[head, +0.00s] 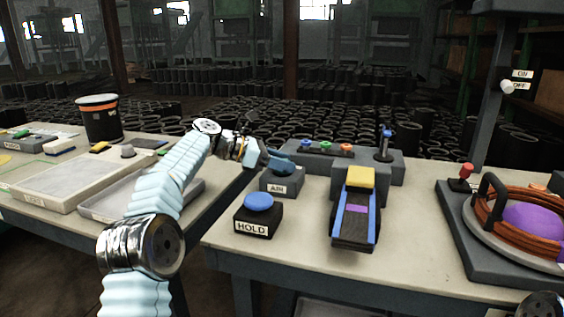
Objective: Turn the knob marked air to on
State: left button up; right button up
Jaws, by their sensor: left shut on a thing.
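A small grey box labelled AIR (279,183) stands near the back left edge of the right table. A blue knob or handle (281,163) shows on top of it, partly hidden by my gripper. My left gripper (264,158) reaches in from the left and is shut at the blue knob. The fingertips are small and dark here, so the exact grip and the knob's angle are hard to tell. No on or off marking is readable on the AIR box. My right gripper is out of view.
A black HOLD box with a blue button (259,202) stands in front of the AIR box. A black and blue device with a yellow block (360,179) is to the right. A white switch (507,87) beside ON and OFF labels is on the right post. A gap separates the tables.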

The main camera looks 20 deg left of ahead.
pick_arm(q)
jog(key=shift+f, duration=0.1)
jog(key=o, duration=1)
jog(key=v, duration=1.3)
jog(key=shift+s+a+r, duration=0.1)
jog(key=shift+a+r, duration=0.15)
